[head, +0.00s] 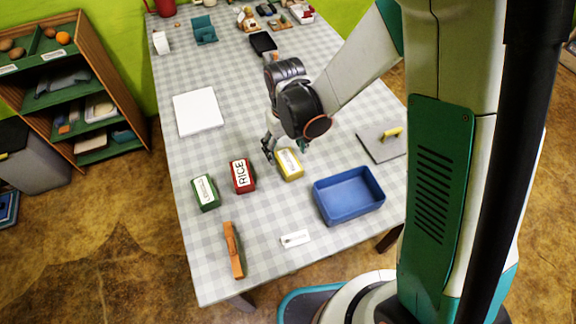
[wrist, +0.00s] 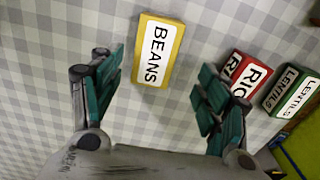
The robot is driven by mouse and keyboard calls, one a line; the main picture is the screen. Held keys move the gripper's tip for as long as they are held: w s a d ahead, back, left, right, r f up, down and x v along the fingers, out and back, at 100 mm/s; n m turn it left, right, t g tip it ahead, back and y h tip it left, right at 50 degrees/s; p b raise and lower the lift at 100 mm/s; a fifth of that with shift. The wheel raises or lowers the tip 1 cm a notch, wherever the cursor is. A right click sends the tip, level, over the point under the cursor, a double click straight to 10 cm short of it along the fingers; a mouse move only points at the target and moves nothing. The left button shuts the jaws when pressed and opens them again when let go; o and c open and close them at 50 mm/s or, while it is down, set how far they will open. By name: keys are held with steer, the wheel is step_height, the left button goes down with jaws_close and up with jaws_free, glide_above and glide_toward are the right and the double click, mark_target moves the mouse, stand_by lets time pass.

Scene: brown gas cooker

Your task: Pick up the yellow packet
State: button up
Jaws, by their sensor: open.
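The yellow packet (head: 291,166) lies on the checked table, with a white label, in the head view. In the wrist view the yellow packet (wrist: 157,50) shows the label "BEANS" and sits ahead of and between the fingers. My gripper (head: 286,150) is just above and beside the packet in the head view, and partly covers it. In the wrist view my gripper (wrist: 157,90) has its two teal fingers wide apart with nothing between the tips. The packet looks clear of both fingers.
The red RICE packet (head: 242,176) and green LENTILS packet (head: 205,192) lie left of the yellow one. A blue tray (head: 348,195) stands to the right. A grey board with a yellow handle (head: 383,143), white board (head: 197,112) and orange-brown item (head: 233,250) also lie on the table.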

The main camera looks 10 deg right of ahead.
mark_target(288, 161)
steer(key=shift+d+f+b, duration=0.2)
steer(key=shift+f+b, duration=0.6)
steer(key=shift+f, duration=0.9)
steer(key=shift+d+f+b, duration=0.2)
steer(key=shift+f+b, duration=0.6)
steer(key=shift+f, duration=0.9)
steer(key=shift+r, duration=0.1)
steer(key=shift+c, duration=0.3)
steer(key=c, duration=1.2)
